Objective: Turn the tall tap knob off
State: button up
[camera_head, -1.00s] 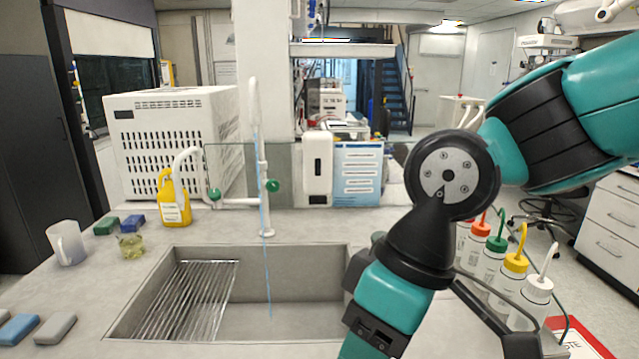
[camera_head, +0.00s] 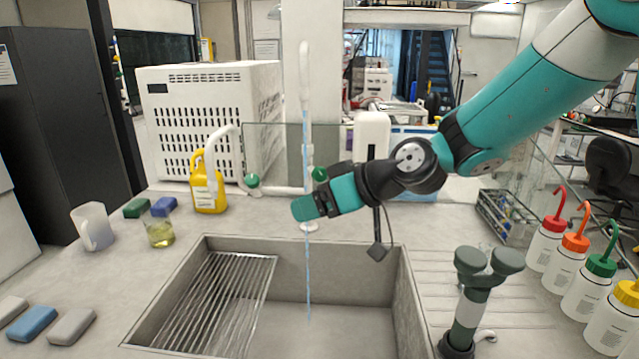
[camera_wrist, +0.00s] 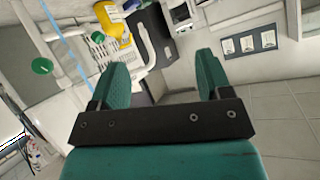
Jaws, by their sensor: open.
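The tall tap (camera_head: 304,75) is a white upright pipe behind the sink, with a thin blue water stream (camera_head: 308,270) running down into the basin. Its green knob (camera_head: 319,174) is on the right side of the pipe, just behind my gripper (camera_head: 299,209). My gripper is open and empty in front of the tap, apart from the knob as far as I can tell. In the wrist view my gripper (camera_wrist: 162,78) has both green fingers spread. There a large green knob (camera_wrist: 42,66), apparently the tall tap's, lies left of the fingers.
A shorter white tap with a green knob (camera_head: 252,180) stands to the left. A yellow bottle (camera_head: 208,190), a beaker (camera_head: 159,232) and a jug (camera_head: 92,228) are left of the sink (camera_head: 350,250). Wash bottles (camera_head: 575,255) and a grey-green stand (camera_head: 468,310) are on the right.

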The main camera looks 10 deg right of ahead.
jog(key=w+d+f+m+t+b, duration=0.1)
jog(key=w+d+f+t, duration=0.2)
jog(key=w, duration=0.2)
jog(key=w+d+f+m+t, duration=0.1)
jog(key=w+d+f+t, duration=0.15)
jog(key=w, duration=0.35)
jog(key=m+t+h, duration=0.2)
jog(key=t+h, duration=0.1)
jog(key=t, duration=0.1)
send_near(322, 177)
jog(key=p+x, duration=0.5)
jog(key=x, duration=0.6)
jog(key=shift+c, duration=0.2)
jog(key=c, duration=0.9)
